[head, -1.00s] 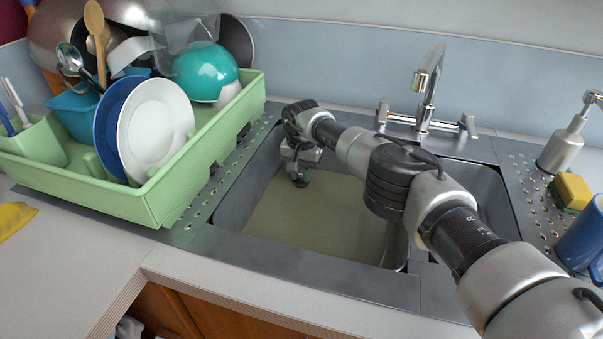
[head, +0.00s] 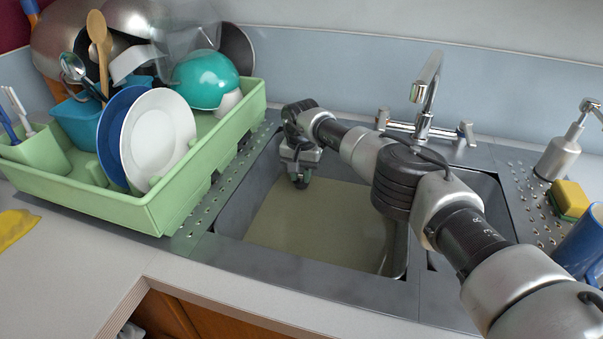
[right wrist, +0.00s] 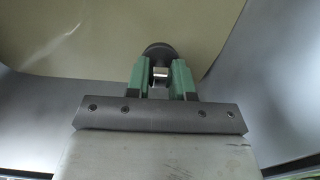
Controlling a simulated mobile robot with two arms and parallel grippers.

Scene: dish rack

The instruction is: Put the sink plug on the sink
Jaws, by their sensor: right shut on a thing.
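The metal sink (head: 231,222) has its basin filled with murky, greenish-beige water (head: 310,222). My right gripper (head: 300,183) reaches down into the left back part of the basin. In the right wrist view its green fingers (right wrist: 160,80) are shut on the sink plug (right wrist: 157,50), a dark round piece with a small shiny metal part between the fingertips. The plug is at or just above the water; I cannot tell whether it touches. In the head view the plug is too small and dark to make out clearly. My left gripper is not in view.
A green dish rack (head: 150,215) with plates and a teal bowl stands left of the sink. The faucet (head: 427,90) rises behind the basin. A soap dispenser (head: 558,158), a sponge (head: 568,198) and a blue mug (head: 585,245) stand at the right.

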